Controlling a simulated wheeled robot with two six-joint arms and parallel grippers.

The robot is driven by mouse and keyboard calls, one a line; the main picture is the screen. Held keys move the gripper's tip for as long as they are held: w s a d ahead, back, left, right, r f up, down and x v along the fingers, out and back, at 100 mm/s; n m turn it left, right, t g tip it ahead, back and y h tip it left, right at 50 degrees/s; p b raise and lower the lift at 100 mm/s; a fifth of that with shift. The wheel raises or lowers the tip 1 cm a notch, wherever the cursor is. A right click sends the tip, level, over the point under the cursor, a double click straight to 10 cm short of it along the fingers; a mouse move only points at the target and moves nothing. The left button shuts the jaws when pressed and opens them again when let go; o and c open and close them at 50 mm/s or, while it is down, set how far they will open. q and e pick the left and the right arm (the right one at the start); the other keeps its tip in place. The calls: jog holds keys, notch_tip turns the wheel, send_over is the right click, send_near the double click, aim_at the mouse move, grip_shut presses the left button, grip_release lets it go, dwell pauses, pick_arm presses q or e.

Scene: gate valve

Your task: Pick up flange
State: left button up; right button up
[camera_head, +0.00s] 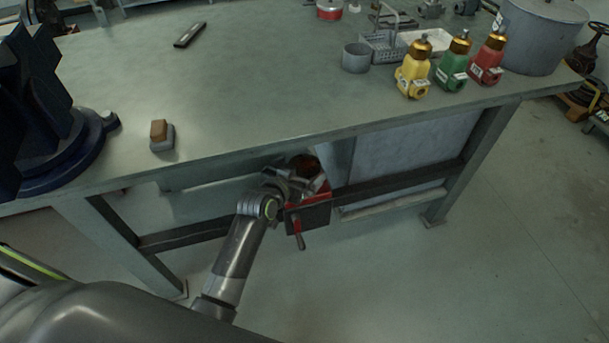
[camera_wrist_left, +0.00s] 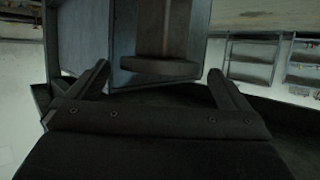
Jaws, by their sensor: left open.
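A rusty brown round part, which looks like the flange (camera_head: 303,163), sits under the front edge of the workbench, partly hidden by my gripper. In the left wrist view a brown pipe-like piece with a round disc end (camera_wrist_left: 160,67) lies between and just beyond the fingertips. My left gripper (camera_head: 305,183) reaches in below the bench top, close to the part. In the left wrist view its two fingers (camera_wrist_left: 159,75) are spread apart, with gaps on both sides of the disc. I cannot tell whether a finger touches it. My right gripper is not in view.
A dark box with red edges (camera_head: 308,214) and a red handle are right beside my gripper. Yellow, green and red bottle-like parts, a vise and a sponge-like block stand on top.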

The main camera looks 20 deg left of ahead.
pick_arm(q)
jog(key=shift+w+f, duration=0.2)
jog(key=shift+w, duration=0.2)
jog(key=c, duration=1.6)
jog(key=shift+w+r, duration=0.1)
jog(key=shift+r, duration=0.1)
jog(key=shift+c, duration=0.4)
jog(key=shift+r, duration=0.15)
